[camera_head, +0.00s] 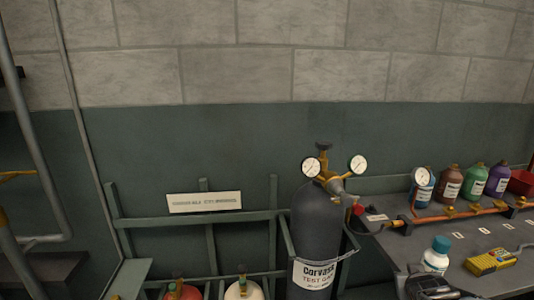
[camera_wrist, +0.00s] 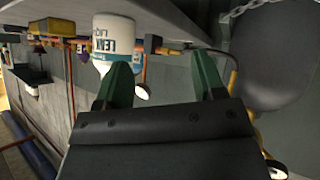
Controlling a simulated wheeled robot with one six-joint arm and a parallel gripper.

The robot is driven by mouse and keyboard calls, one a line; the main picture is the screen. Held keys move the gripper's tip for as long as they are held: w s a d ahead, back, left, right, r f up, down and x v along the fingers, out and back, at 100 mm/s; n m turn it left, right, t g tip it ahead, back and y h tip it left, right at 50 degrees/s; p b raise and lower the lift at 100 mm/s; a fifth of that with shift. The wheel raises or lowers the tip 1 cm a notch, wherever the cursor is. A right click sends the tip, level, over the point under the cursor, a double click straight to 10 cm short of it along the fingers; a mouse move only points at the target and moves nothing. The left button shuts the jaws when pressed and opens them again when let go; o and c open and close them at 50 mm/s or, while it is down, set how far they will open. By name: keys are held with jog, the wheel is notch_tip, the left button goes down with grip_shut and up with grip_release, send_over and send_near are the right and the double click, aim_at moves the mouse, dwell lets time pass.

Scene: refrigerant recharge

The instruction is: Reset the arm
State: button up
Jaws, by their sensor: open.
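My gripper (camera_wrist: 163,70) shows in the wrist view as two green fingers held apart, with nothing between them. The wrist view appears upside down. A white bottle with a blue label (camera_wrist: 112,45) shows beyond the left finger, apart from it as far as I can tell. In the head view a white bottle with a teal cap (camera_head: 436,256) stands upright on the grey bench (camera_head: 405,250).
A dark gas cylinder (camera_head: 317,225) with two gauges stands in a green rack (camera_head: 240,217) left of the bench; a dark rounded body (camera_wrist: 268,65) fills the wrist view's right. A yellow device (camera_head: 490,262), copper pipe (camera_head: 460,213) and several coloured bottles (camera_head: 475,180) are on the bench.

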jog(key=s+a+r+n+g+y+p, duration=0.1)
jog(key=s+a+r+g+y+p, duration=0.1)
jog(key=a, duration=0.8)
jog(key=s+a+r+g+y+p, duration=0.3)
jog(key=s+a+r+p, duration=0.2)
jog(key=a, duration=0.5)
jog(key=s+r, duration=0.2)
jog(key=s, duration=0.1)
jog(key=shift+a+r+n+g, duration=0.3)
jog(key=shift+a+n, duration=0.05)
jog(key=shift+n, duration=0.05)
jog(key=shift+s+a, duration=0.1)
jog(key=shift+a, duration=0.2)
jog(key=shift+c, duration=0.2)
